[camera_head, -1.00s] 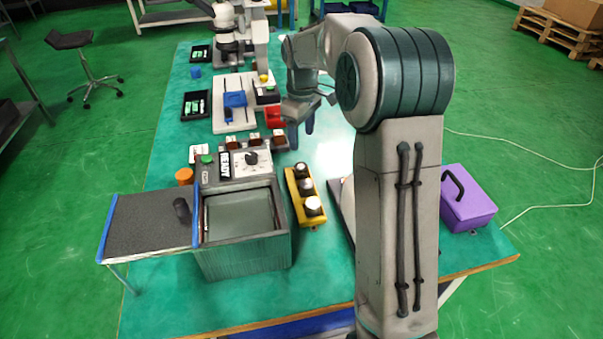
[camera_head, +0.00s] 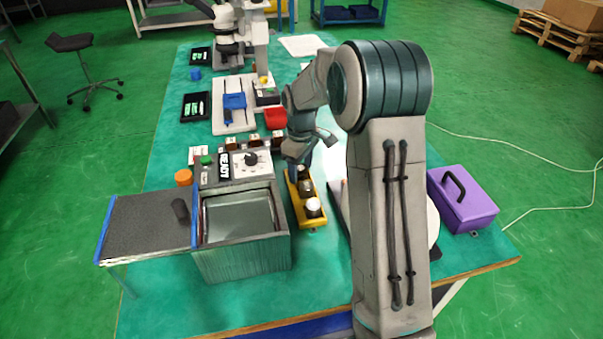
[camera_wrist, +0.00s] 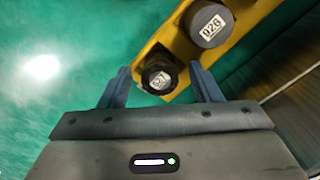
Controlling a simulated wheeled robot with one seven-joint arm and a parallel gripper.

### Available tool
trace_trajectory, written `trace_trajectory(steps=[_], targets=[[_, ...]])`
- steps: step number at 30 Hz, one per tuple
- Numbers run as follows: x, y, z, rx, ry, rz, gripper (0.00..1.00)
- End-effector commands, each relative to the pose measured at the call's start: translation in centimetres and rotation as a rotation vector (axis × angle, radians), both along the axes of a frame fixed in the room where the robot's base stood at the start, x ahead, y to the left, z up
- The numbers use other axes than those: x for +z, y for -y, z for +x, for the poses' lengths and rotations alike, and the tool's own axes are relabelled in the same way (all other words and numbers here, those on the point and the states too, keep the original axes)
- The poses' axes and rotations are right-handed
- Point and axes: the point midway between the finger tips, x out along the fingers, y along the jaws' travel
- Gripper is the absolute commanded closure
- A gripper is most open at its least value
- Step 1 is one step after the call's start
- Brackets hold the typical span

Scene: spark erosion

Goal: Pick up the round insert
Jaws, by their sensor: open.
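The yellow holder (camera_head: 309,220) stands right of the grey tank and carries round inserts with white labels. A dark round insert (camera_wrist: 158,77) stands at one end of it in the wrist view, and a greyer, wider one (camera_wrist: 208,24) stands beside it. My gripper (camera_wrist: 160,69) is open, with its blue fingers on either side of the dark insert; I cannot tell whether they touch it. In the head view my gripper (camera_head: 297,160) is over the far end of the holder and hides what stands there. The nearest insert (camera_head: 313,207) shows in front.
The grey tank (camera_head: 243,258) with its dial panel is left of the holder. A dark flat plate (camera_head: 450,264) lies to the right, partly behind my arm. A purple box (camera_head: 464,200) stands at the right table edge. The table's front strip is clear.

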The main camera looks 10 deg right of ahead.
Motion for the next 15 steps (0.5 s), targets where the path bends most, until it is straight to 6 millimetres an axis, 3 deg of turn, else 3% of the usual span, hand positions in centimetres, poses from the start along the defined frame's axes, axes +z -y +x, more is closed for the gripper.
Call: trace_trajectory(steps=[2, 8, 15], targets=[[0.02, -0.01, 0.01, 0.000, 0.000, 0.000, 0.45], [0.04, -0.02, 0.01, 0.001, 0.000, 0.000, 1.00], [0.19, -0.01, 0.04, 0.001, 0.001, 0.000, 1.00]])
